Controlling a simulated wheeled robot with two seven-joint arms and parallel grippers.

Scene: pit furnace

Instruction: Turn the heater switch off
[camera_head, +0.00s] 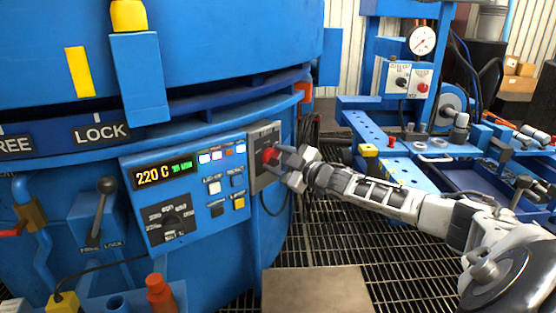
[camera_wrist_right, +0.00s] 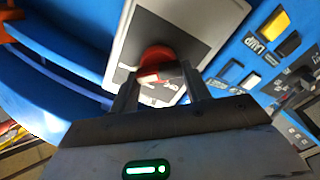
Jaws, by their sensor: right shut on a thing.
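The heater switch (camera_head: 270,156) is a red knob on a grey plate (camera_head: 264,139) at the right end of the blue furnace's control panel. My right gripper (camera_head: 277,161) reaches in from the right and is shut on the red knob. In the right wrist view the red knob (camera_wrist_right: 157,62) sits between the two fingers of the gripper (camera_wrist_right: 158,90), in front of the grey plate. Lettering beside the knob is partly hidden by the fingers, so the switch's position is hard to read. My left gripper is not in view.
The control panel (camera_head: 200,212) carries a display reading 220 C, a dial (camera_head: 170,217) and several buttons. A lock lever (camera_head: 103,205) stands at the left. A blue bench with a pressure gauge (camera_head: 422,40) is at the right.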

